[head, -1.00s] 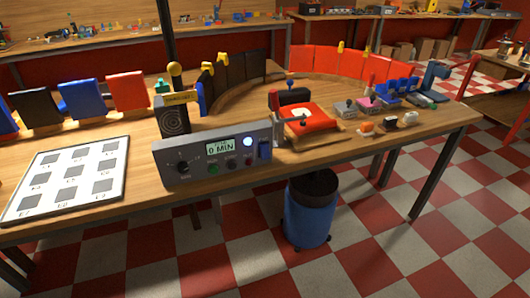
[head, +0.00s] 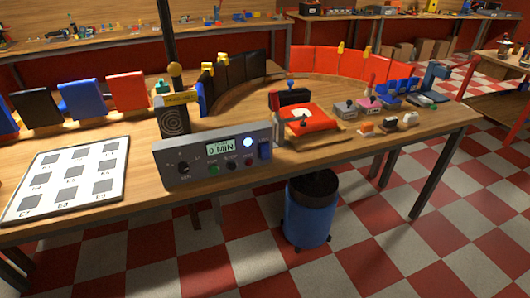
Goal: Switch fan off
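A grey control box (head: 213,154) stands at the front edge of the wooden table, left of the middle in the head view. Its display (head: 221,146) reads 0 MIN. A dark knob (head: 183,168) is on its left side. Below the display are a green button (head: 214,169) and a red button (head: 249,162). A round white-blue light (head: 248,142) is lit, and a blue rocker switch (head: 265,150) is at the right end. I cannot tell the switch's position. A ducted rotor is not clearly recognizable. Neither of my grippers is in view.
A white sheet with grey squares (head: 71,178) lies left of the box. Curved rows of coloured panels (head: 235,72) stand behind. A red tray (head: 305,122) and small parts are to the right. A blue bin (head: 310,212) stands on the checkered floor below.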

